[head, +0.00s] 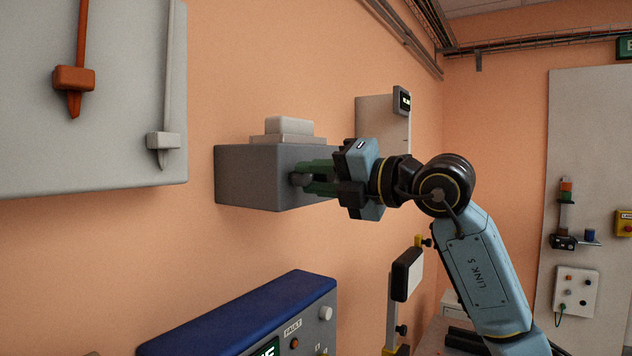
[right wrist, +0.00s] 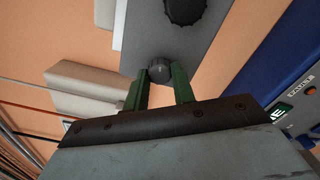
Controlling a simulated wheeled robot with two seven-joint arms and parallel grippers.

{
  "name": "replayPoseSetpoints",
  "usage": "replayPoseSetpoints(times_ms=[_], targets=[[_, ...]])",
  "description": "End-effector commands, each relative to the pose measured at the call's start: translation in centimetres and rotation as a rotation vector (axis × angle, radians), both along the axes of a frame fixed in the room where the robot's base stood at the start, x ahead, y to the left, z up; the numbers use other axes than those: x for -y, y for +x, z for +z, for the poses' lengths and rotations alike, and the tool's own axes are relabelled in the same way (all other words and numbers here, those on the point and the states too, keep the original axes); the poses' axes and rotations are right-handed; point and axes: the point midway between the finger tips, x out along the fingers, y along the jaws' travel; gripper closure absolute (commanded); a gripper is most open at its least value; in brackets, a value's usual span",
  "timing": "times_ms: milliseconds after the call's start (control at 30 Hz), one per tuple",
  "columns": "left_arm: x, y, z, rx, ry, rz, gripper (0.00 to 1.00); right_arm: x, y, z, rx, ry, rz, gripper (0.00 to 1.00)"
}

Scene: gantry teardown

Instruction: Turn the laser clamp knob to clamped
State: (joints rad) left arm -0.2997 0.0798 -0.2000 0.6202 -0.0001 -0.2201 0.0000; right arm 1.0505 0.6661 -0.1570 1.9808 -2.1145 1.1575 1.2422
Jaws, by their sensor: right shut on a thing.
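A dark grey box (head: 245,178) is mounted on the orange wall in the head view. A small dark knob (right wrist: 160,69) on its face shows in the right wrist view, between the green fingertips; I take it as the laser clamp knob. My right gripper (head: 304,178) reaches the box from the right, shut on this knob. Its fingers also show in the right wrist view (right wrist: 161,78), one on each side of the knob. In the head view the fingers partly hide the knob. The setting of the knob cannot be read. My left gripper is not in view.
A larger black knob (right wrist: 185,8) is beside the held one. A pale block (head: 288,126) sits on the box. A blue-topped instrument (head: 235,318) is below, and a grey panel with sliders (head: 120,120) hangs at left. A black-and-white stand (head: 407,274) is below my right arm.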

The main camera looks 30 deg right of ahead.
Motion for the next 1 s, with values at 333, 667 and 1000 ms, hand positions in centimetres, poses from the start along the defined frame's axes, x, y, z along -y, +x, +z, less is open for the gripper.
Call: replayPoseSetpoints(times_ms=[333,667,1000], targets=[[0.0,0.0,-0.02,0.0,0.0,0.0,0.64,0.06,0.01,0.08,-0.111,0.196,-0.002,0.97],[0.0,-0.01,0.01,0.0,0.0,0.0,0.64,0.07,0.02,0.05,-0.156,0.269,-0.002,0.97],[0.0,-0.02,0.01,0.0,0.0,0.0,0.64,0.08,0.01,0.07,-0.159,0.276,-0.002,0.97]])
